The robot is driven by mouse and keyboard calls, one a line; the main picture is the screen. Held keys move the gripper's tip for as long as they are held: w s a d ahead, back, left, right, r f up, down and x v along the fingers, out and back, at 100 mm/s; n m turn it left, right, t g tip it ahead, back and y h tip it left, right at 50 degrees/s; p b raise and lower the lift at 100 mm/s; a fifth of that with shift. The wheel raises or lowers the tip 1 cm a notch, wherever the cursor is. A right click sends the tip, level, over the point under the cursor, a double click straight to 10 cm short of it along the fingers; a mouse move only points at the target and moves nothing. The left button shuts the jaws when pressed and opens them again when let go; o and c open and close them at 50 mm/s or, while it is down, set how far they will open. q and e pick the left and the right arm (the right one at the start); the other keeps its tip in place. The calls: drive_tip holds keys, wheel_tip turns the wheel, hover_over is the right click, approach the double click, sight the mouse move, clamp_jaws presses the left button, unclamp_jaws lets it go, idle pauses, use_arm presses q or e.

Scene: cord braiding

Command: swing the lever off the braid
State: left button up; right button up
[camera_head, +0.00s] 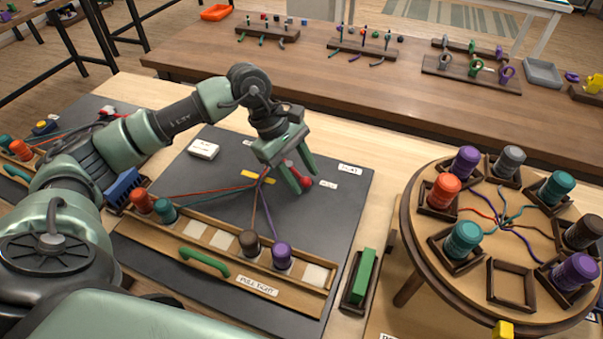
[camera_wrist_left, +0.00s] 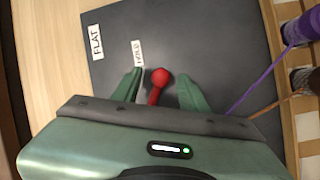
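The red lever (camera_head: 303,172), with a round knob, is on the dark mat (camera_head: 335,215). In the left wrist view its red ball (camera_wrist_left: 160,77) and short shaft lie between my left fingers. My left gripper (camera_head: 304,182) is open around the lever, and gaps show at the fingers in the wrist view (camera_wrist_left: 158,92). Red, teal, brown and purple cords (camera_head: 259,194) run from their spools and meet under the gripper, beside a yellow piece (camera_head: 250,176). The braid itself and the lever's base are mostly hidden by the gripper. My right gripper is not in view.
A wooden spool rack (camera_head: 205,257) with a green handle (camera_head: 204,262) lies in front. A green block (camera_head: 360,276) sits in a holder to its right. A round braiding stand (camera_head: 470,290) with several spools stands at right. A second table (camera_head: 410,100) is behind.

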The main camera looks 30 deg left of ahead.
use_arm(q)
drive_tip(key=p+v, duration=0.3)
drive_tip(key=v, duration=0.4)
drive_tip(key=shift+a+r, duration=0.25)
drive_tip(key=shift+r, duration=0.1)
